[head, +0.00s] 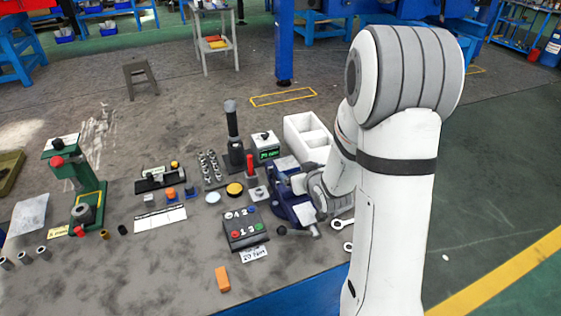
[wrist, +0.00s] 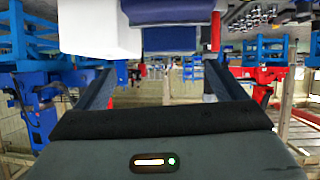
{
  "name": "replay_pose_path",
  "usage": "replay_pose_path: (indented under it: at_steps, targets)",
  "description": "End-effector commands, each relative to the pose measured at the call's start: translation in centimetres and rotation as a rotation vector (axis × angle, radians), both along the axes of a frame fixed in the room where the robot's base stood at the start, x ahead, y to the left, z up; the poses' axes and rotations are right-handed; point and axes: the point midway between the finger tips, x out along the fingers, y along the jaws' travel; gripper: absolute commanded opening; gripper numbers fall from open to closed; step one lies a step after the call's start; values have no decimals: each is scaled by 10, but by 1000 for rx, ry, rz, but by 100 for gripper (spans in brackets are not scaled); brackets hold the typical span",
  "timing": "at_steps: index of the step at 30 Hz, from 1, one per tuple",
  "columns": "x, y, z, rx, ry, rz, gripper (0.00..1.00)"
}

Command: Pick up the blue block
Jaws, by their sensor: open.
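I cannot clearly make out a separate blue block. A small blue item (head: 190,190) lies beside an orange piece on the bench in the head view; it is too small to tell its shape. A dark blue vise (head: 287,205) stands at the bench's right, partly hidden by my arm. My gripper is open and empty in the wrist view (wrist: 158,78), its dark fingers wide apart. In the head view my wrist is beside the vise and hides the fingers. Beyond the fingers, the wrist view shows a dark blue body (wrist: 170,38).
An orange block (head: 222,280) lies at the bench's front. A button box (head: 245,228), a black column stand (head: 233,135), a white divided tray (head: 308,135) and a green press (head: 88,200) stand around.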

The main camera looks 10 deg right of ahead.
Motion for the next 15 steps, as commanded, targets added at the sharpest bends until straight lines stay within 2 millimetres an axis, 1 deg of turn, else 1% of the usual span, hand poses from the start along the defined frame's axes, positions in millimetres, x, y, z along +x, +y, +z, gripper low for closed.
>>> replay_pose_path:
  at_steps: [1,4,10,15]
  targets:
    - [4,1,-10,19,-34,13,91]
    - [10,5,-18,52,-104,38,91]
    - [17,9,-23,85,-175,60,91]
    - [34,13,-27,88,-180,62,91]
